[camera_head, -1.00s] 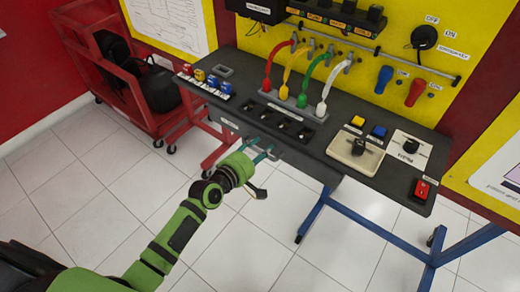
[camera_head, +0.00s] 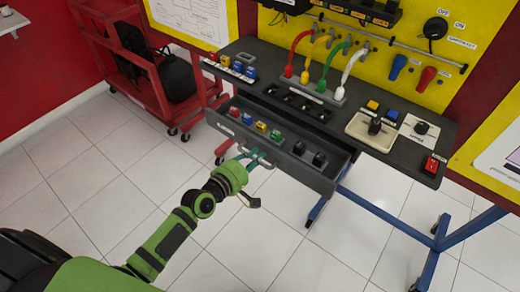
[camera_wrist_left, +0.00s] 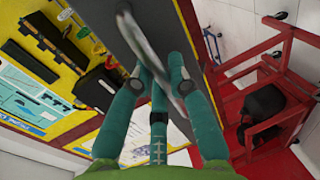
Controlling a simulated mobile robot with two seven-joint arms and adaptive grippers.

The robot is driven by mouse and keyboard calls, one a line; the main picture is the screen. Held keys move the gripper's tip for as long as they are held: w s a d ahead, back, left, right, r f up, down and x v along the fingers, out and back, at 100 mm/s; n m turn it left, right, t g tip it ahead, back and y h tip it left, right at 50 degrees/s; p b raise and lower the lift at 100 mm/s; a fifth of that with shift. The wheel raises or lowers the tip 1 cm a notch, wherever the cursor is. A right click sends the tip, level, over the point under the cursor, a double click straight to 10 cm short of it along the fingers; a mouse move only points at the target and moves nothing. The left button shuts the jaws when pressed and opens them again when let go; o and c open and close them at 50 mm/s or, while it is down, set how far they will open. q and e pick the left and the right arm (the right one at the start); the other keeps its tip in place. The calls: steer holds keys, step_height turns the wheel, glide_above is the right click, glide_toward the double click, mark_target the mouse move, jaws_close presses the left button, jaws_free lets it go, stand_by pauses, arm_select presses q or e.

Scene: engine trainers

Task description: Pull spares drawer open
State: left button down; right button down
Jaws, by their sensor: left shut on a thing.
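The spares drawer (camera_head: 318,182) is pulled out from under the dark bench top. Its inside shows blue, yellow, red and green pieces on the left and black pieces on the right. My left gripper (camera_head: 254,158) is at the drawer's front, its teal fingers shut on the drawer handle. In the left wrist view, the teal fingers (camera_wrist_left: 160,88) close around the pale curved handle (camera_wrist_left: 148,48) against the dark drawer front. My right gripper is not in view.
The bench top (camera_head: 275,82) carries coloured hoses, switches and small blocks. A red cart (camera_head: 150,92) with black items stands at the back left. The blue bench leg (camera_head: 385,216) stands at the right. White tiled floor lies clear in front.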

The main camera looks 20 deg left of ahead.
arm_select(q)
steer(key=shift+s+a, duration=0.1)
steer(key=shift+s, duration=0.2)
steer(key=c, duration=1.2)
jaws_free()
steer(key=shift+o, duration=0.2)
steer(key=v, duration=1.2)
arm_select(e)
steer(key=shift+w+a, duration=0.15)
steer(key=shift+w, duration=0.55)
arm_select(q)
steer(key=shift+f, duration=0.1)
